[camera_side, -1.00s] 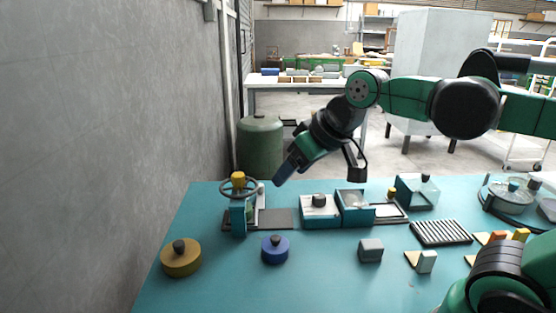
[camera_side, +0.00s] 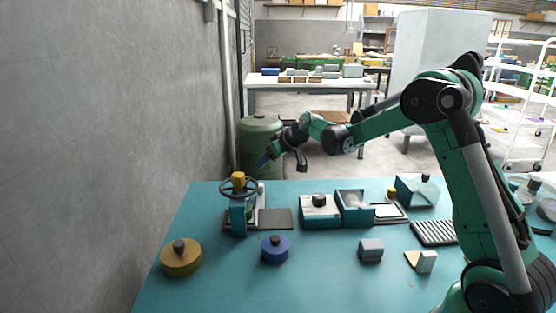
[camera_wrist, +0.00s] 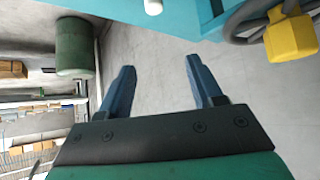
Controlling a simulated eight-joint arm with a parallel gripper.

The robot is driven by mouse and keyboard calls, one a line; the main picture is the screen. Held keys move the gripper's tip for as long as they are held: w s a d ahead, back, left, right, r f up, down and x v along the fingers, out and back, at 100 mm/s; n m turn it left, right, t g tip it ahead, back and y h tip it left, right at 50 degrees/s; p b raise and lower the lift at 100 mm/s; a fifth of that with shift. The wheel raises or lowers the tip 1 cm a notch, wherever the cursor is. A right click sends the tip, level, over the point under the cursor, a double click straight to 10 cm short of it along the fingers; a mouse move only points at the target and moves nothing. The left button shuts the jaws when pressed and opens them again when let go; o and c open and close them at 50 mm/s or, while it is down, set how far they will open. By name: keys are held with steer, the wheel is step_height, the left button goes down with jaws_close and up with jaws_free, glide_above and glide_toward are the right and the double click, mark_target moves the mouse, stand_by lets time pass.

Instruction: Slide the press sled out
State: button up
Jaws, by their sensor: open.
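The press (camera_side: 238,218) stands at the back left of the teal table, with a dark handwheel (camera_side: 251,189) and a yellow knob (camera_side: 238,178) on top. A flat dark plate (camera_side: 278,219) lies at its base and runs to the right; I cannot tell whether this is the sled. My gripper (camera_side: 264,163) is above and behind the press, touching nothing. In the wrist view my gripper (camera_wrist: 160,66) is open and empty. The handwheel (camera_wrist: 250,17) and yellow knob (camera_wrist: 291,36) show at the top right there, apart from the fingers.
A teal box with a dark knob (camera_side: 319,200) and an open teal box (camera_side: 355,208) stand right of the plate. A yellow round pot (camera_side: 181,260) and a blue one (camera_side: 275,252) stand in front. A grey wall (camera_side: 100,150) borders the left.

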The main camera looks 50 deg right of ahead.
mark_target(261, 185)
step_height(261, 185, down, 5)
steer(key=shift+f, duration=0.2)
steer(key=shift+x, duration=2.85)
jaws_close()
